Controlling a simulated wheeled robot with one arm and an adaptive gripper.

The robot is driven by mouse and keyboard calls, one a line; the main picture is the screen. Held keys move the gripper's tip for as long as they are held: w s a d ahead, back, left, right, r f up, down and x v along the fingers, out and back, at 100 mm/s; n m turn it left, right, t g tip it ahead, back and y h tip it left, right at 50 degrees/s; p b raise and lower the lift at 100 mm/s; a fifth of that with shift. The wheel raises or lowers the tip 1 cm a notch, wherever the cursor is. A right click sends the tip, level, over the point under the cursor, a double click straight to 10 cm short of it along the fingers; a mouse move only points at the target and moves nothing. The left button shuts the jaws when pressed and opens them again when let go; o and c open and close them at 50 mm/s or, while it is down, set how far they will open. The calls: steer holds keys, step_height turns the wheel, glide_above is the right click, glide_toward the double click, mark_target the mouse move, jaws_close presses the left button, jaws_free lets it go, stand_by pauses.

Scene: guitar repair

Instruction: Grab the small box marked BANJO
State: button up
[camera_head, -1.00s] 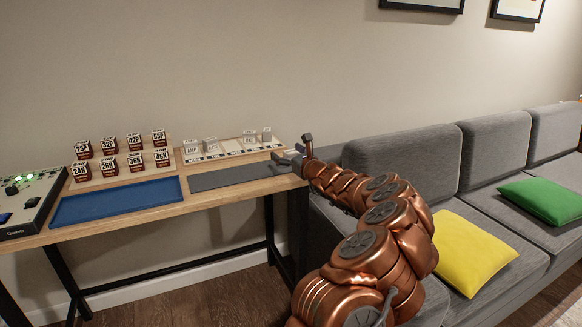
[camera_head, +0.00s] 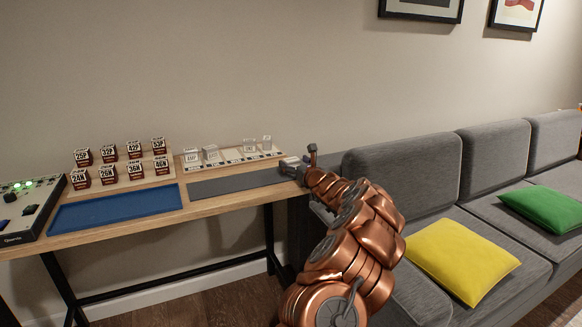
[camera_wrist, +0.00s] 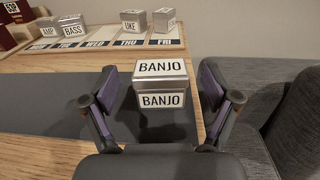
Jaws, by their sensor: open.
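The small silver box marked BANJO (camera_wrist: 162,85) shows in the wrist view, with white labels on its top and front. It is between the two fingers of my gripper (camera_wrist: 165,98), with a visible gap on each side. The gripper is open. The box appears to be at the right end of the table, by the grey mat (camera_wrist: 62,105). In the head view, my gripper (camera_head: 293,165) is over that end of the table, and I cannot make out the box there.
A weekday tray (camera_head: 232,158) holds boxes including AMP, BASS and UKE behind the mat. Several numbered boxes (camera_head: 108,172) stand left, behind a blue mat (camera_head: 118,208). A grey sofa (camera_head: 400,172) borders the table's right end.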

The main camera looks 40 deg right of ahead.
steer(key=shift+x, duration=0.8)
steer(key=shift+w+d, duration=0.2)
steer(key=shift+w, duration=0.4)
steer(key=c, duration=1.3)
steer(key=shift+r, duration=0.15)
